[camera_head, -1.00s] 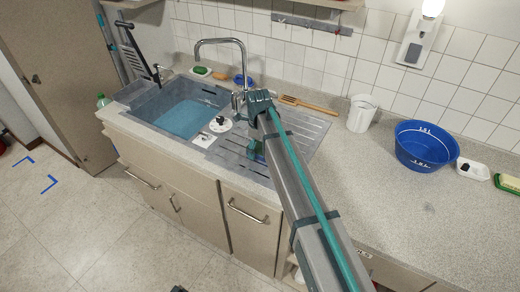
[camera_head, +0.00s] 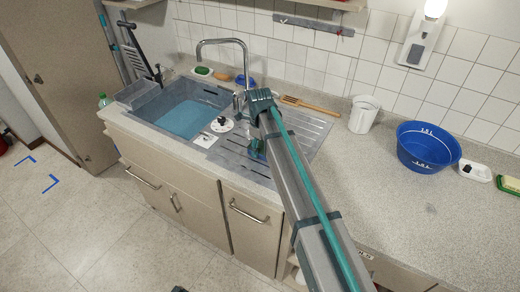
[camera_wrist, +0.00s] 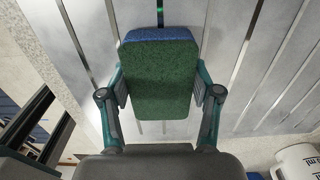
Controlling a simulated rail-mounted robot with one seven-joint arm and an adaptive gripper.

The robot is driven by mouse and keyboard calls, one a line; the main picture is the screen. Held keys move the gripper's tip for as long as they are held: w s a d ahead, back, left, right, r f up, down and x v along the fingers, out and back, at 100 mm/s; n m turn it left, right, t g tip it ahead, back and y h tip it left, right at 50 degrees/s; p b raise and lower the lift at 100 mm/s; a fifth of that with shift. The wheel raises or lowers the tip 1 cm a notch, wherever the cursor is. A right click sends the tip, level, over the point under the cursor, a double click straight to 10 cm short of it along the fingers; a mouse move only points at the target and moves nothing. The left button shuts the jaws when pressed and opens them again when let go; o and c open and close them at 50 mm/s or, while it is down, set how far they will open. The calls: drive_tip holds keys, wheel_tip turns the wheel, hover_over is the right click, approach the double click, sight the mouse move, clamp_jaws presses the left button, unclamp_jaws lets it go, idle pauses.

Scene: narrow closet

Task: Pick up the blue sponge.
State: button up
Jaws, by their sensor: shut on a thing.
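The sponge (camera_wrist: 160,78) fills the middle of the wrist view. Its broad face is dark green and its far edge is blue. My gripper (camera_wrist: 160,88) has one finger against each side of it and is shut on it. Ribbed drainboard metal (camera_wrist: 240,75) shows behind the sponge; I cannot tell whether they touch. In the head view my arm reaches over the drainboard (camera_head: 301,135) and mostly hides the gripper and sponge.
The sink (camera_head: 185,118) lies left of my arm, with the tap (camera_head: 243,60) behind. A wooden fork (camera_head: 308,104), white cup (camera_head: 363,115) and blue tub (camera_head: 427,148) stand at the back and right. The front right counter is clear.

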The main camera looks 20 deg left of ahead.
drive_tip(key=shift+r, duration=0.4)
drive_tip(key=s+d+r+b, duration=0.5)
drive_tip(key=s+r, duration=0.6)
drive_tip(key=s, duration=0.2)
drive_tip(key=shift+r, duration=0.3)
drive_tip(key=shift+o, duration=0.2)
